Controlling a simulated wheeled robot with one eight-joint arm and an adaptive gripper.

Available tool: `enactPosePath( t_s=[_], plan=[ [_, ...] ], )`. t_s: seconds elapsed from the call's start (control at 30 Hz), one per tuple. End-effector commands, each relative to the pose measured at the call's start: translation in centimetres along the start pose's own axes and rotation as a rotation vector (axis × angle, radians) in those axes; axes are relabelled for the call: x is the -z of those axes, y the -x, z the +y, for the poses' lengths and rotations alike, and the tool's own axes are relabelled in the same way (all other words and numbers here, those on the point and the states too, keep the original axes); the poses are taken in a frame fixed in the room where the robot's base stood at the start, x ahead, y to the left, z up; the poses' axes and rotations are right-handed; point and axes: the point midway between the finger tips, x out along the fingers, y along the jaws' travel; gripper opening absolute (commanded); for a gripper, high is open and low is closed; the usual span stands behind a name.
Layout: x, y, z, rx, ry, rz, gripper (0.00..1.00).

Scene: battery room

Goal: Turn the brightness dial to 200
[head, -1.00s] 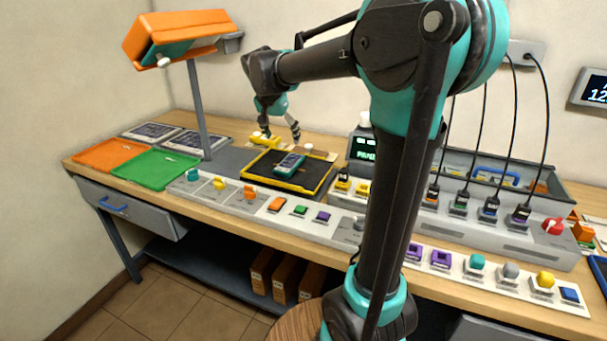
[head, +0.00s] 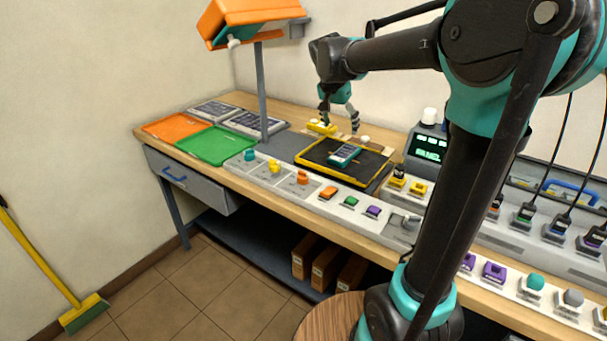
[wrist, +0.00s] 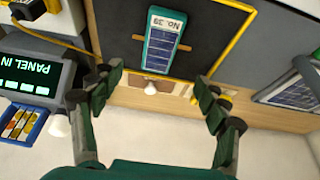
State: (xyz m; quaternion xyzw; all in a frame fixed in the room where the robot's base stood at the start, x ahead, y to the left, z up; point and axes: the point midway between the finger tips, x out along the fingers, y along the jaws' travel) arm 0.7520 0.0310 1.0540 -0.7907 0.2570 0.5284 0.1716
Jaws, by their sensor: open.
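Several candidate dials sit on the white control strip along the bench front: a teal knob (head: 250,155), a yellow knob (head: 273,166) and an orange knob (head: 302,177). Farther right are another teal knob (head: 535,282) and a grey knob (head: 573,298). Their labels are too small to read, so I cannot tell which is the brightness dial or its setting. My gripper (head: 340,119) is open and empty near the back of the bench, behind the black yellow-edged tray (head: 316,158). In the wrist view its fingers (wrist: 158,88) are spread apart, with no knob between them.
A teal device marked No. 39 (head: 344,154) lies on the tray. Orange (head: 167,126) and green (head: 203,146) trays lie left of the lamp post (head: 262,90). A display (head: 430,149) reading PANEL stands right. A broom (head: 40,265) leans at the left wall; floor there is clear.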

Motion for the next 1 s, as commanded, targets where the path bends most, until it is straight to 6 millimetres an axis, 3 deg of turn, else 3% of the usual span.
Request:
enactPosePath(
  t_s=[0.17, 0.27, 0.67, 1.0],
  plan=[
    [-0.3, 0.2, -0.2, 0.002, 0.058, -0.01, 0.56],
    [-0.8, 0.7, -0.6, 0.007, 0.199, -0.033, 0.56],
    [-4.9, 4.0, -2.7, 0.12, 1.147, -0.167, 0.56],
    [-8.4, 7.4, -4.2, 0.328, 1.947, -0.211, 0.56]
  ],
)
